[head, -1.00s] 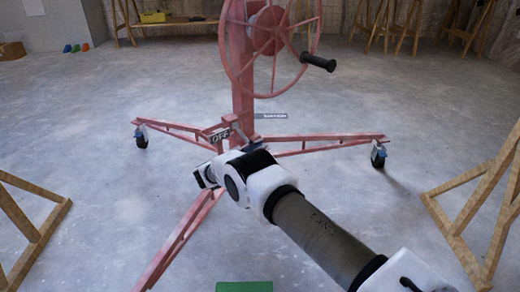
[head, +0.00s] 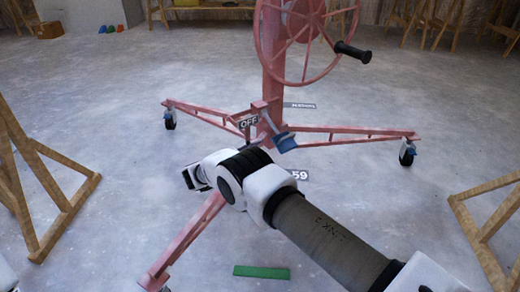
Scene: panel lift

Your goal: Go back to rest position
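The red panel lift (head: 272,65) stands ahead on castered legs, with a spoked wheel (head: 303,25) and a black crank handle (head: 352,51). My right arm reaches in from the lower right. Its gripper (head: 190,178) is in front of the lift's base, seemingly apart from the handle. Its fingers are too small and turned away to tell open from shut. My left gripper is not in view.
Wooden trestles stand at the left (head: 45,195) and right (head: 490,228). A green strip (head: 261,271) lies on the floor near the bottom. A cardboard box (head: 48,30) and small coloured items are at the back left. Open concrete floor (head: 110,110) lies between.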

